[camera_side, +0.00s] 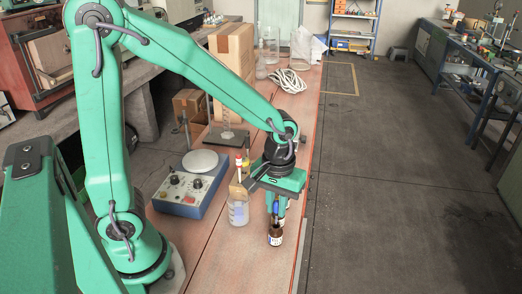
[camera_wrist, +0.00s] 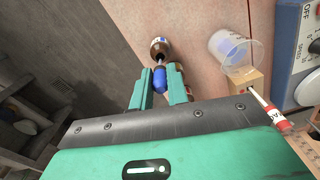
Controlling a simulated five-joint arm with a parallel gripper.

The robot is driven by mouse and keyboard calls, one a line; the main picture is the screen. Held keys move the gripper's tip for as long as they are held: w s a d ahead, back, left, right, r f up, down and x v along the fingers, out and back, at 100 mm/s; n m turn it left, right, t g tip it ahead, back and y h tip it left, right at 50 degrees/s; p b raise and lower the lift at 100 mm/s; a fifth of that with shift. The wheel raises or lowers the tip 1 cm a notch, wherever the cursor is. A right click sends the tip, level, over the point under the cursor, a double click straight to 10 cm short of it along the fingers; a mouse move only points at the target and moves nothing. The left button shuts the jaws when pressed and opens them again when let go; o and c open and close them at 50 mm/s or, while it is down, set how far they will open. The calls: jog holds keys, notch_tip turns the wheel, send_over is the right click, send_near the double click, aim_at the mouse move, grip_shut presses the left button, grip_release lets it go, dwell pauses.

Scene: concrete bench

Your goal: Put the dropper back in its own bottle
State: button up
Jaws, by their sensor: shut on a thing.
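The dropper has a blue bulb (camera_wrist: 160,80) and sits between the two green fingers of my gripper (camera_wrist: 162,96). In the side view my gripper (camera_side: 278,206) points down just above a brown bottle (camera_side: 275,238) with a pale label. The dropper's thin tip points at the mouth of this brown bottle (camera_wrist: 160,48) in the wrist view. I cannot tell whether the tip is inside the neck. A second brown bottle (camera_wrist: 182,90) stands close by, partly hidden behind the right finger.
A clear beaker (camera_side: 238,212) stands left of the bottle, near a wooden block (camera_wrist: 248,80) with red-capped sticks. A blue instrument with a round plate (camera_side: 190,190) is further left. The bench's right edge (camera_side: 305,215) is close.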

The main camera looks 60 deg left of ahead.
aim_at(276, 202)
jog(key=shift+f, duration=2.05)
dwell(0.9)
jog(key=o, duration=1.1)
jog(key=shift+r, duration=0.1)
jog(key=shift+r, duration=3.45)
jog(key=shift+r, duration=0.1)
